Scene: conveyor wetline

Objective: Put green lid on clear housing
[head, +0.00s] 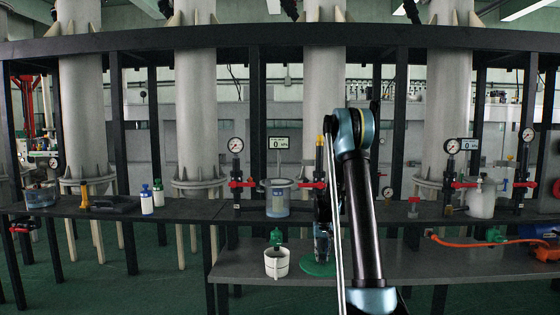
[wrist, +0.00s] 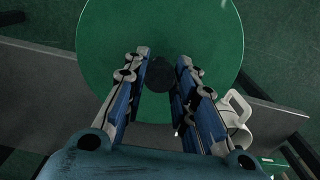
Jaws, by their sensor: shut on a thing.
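The green lid (head: 318,268) is a flat round disc at the lower shelf, under my gripper (head: 322,256). In the wrist view the lid (wrist: 110,40) fills the upper middle, with a dark knob (wrist: 160,76) at its centre. My gripper (wrist: 164,72) is shut on the lid, its fingers on either side of the knob. I cannot tell whether the lid touches the shelf. A clear housing (head: 277,204), a see-through cylinder with a bluish rim, stands upright on the upper bench, left of and above my gripper. Its inside is hard to make out.
A white cup (head: 277,264) stands left of the lid, close to it; it also shows in the wrist view (wrist: 236,122). Red-handled valves with gauges (head: 236,146) flank the housing. An orange hose (head: 470,243) lies on the right of the lower shelf (head: 415,263).

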